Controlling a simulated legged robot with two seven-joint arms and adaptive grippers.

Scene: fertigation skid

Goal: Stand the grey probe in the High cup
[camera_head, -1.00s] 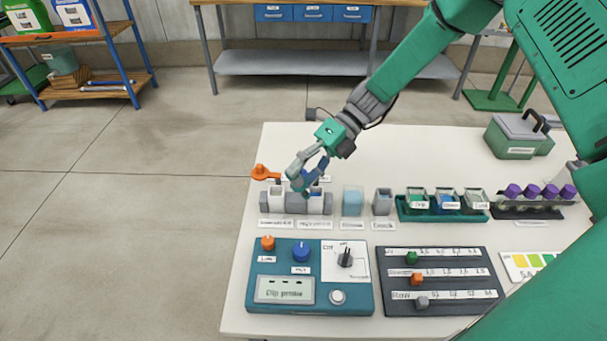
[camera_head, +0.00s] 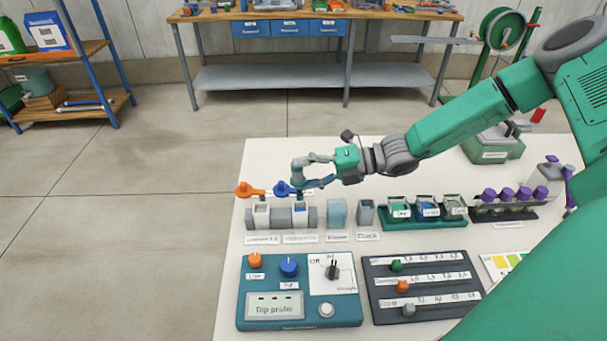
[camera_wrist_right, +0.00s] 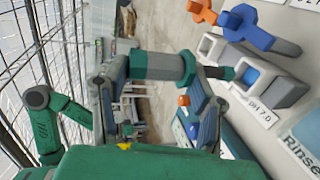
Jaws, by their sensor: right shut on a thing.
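The High cup (camera_head: 300,215), pale with blue inside, stands in a grey holder, labelled pH 7.0 in the right wrist view (camera_wrist_right: 250,80). Its blue lid (camera_wrist_right: 245,28) is swung to the side, clear of the mouth. My right gripper (camera_head: 308,181) is just above and behind this cup. It is shut on what looks like the grey probe (camera_wrist_right: 158,66), a cylinder with green ends lying across the wrist view, its dark tip near the cup. The fingers largely hide the probe in the head view. The Dock (camera_head: 366,212) looks empty. My left gripper is not in view.
The orange-lidded cup (camera_head: 262,213) stands left of the High cup. The Rinse cup (camera_head: 337,212) and a green tray of cups (camera_head: 388,222) stand to the right. A control panel (camera_head: 245,300) reading "Dip probe" and a slider board (camera_head: 375,315) lie in front.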

